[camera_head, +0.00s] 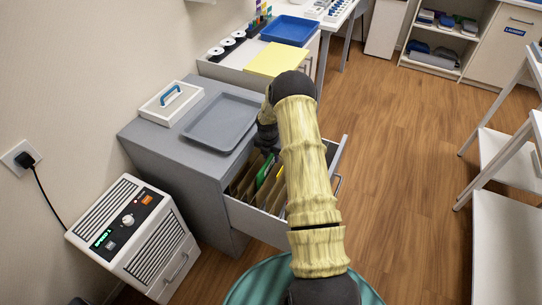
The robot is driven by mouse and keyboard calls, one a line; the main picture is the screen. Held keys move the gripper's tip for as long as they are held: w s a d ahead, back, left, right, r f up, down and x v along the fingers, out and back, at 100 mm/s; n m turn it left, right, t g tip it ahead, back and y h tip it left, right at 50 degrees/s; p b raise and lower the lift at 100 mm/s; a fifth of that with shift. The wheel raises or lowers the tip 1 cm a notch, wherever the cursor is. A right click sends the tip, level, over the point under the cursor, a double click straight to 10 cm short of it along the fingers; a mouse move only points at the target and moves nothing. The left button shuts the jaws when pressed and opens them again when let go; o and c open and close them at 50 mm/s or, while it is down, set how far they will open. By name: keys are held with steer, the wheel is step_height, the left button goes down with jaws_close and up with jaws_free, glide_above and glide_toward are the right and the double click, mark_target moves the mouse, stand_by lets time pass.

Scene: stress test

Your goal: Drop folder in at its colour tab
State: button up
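An open drawer (258,223) of the grey cabinet holds several upright tan dividers or folders (243,186). A green piece (264,172) stands among them, with a small yellow-orange edge beside it. My gripper (268,145) is the dark shape at the drawer's back left, above the dividers. My arm covers much of it, so its fingers and anything between them cannot be made out. A flat yellow folder-like sheet (277,59) lies on the white unit behind.
A blue tray (289,30) is farther back. A white heater-like unit (137,235) stands at left. Wood floor (410,150) is clear to the right, before white shelving (503,170).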

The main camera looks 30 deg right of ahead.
step_height(320, 180, up, 17)
steer(key=s+a, duration=0.1)
steer(key=shift+s+a+r+p, duration=0.15)
steer(key=shift+a+p, duration=0.15)
steer(key=shift+a, duration=0.05)
stand_by(0.9)
steer(key=s+a+r+m+p, duration=0.6)
steer(key=s+a+r+m, duration=0.45)
steer(key=r+m, duration=0.2)
steer(key=s+a+r+m+p, duration=0.2)
steer(key=s+r+m, duration=0.1)
steer(key=s+m, duration=0.1)
steer(key=s+a+r+m+t+p, duration=0.1)
steer(key=s+r+m, duration=0.2)
steer(key=s, duration=0.3)
steer(key=s+a+r+m+y+p, duration=0.1)
steer(key=s+a+r+m+p, duration=0.1)
steer(key=s+m, duration=0.3)
steer(key=shift+s+a+r+m+t+p, duration=0.2)
steer(key=shift+a+r+m+t+p, duration=0.15)
steer(key=shift+r+m+t, duration=0.15)
